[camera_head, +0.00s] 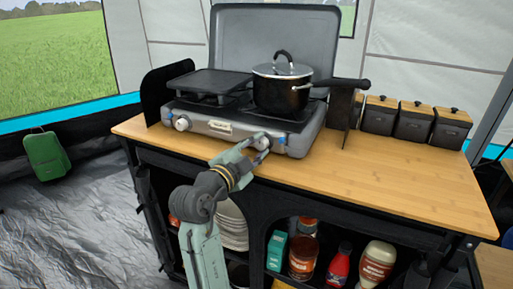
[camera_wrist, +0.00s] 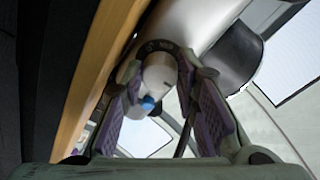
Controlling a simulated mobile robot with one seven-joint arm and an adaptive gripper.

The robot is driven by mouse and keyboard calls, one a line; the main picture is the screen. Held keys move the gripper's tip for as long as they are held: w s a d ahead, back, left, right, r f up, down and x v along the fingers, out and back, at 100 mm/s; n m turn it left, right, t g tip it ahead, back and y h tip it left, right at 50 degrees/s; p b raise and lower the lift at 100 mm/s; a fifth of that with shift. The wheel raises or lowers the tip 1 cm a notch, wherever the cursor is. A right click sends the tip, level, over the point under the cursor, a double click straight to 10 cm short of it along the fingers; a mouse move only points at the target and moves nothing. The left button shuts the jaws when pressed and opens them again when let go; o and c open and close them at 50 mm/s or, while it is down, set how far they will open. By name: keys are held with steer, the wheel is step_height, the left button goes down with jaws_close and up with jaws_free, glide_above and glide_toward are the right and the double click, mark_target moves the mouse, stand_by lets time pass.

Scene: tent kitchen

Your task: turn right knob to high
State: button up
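The two-burner camp stove (camera_head: 222,127) stands on the wooden counter. Its right knob (camera_head: 262,141) is at the front right, partly hidden by my gripper (camera_head: 256,146). In the wrist view the pale right knob (camera_wrist: 160,75) sits between the fingertips of my gripper (camera_wrist: 158,85), with a blue tip (camera_wrist: 148,103) on it. The purple-padded fingers are spread on both sides of the knob; I cannot tell whether either touches it. The left knob (camera_head: 181,123) is free. The right knob's setting is not readable.
A lidded black pot (camera_head: 281,95) stands on the right burner, its handle (camera_head: 341,83) pointing right. A griddle (camera_head: 208,83) covers the left burner. Several wooden-lidded canisters (camera_head: 414,121) stand at the back right. The counter's right front (camera_head: 400,190) is clear.

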jaws_close()
steer(key=n, duration=0.3)
steer(key=shift+f, duration=0.1)
steer(key=n, duration=0.3)
steer(key=shift+n+t, duration=0.4)
steer(key=n+p, duration=0.1)
steer(key=n, duration=0.3)
steer(key=shift+d+n, duration=0.1)
steer(key=shift+n, duration=0.2)
steer(key=shift+n+t+p, duration=0.3)
steer(key=shift+n+p, duration=0.2)
steer(key=shift+n, duration=0.9)
steer(key=shift+f, duration=0.1)
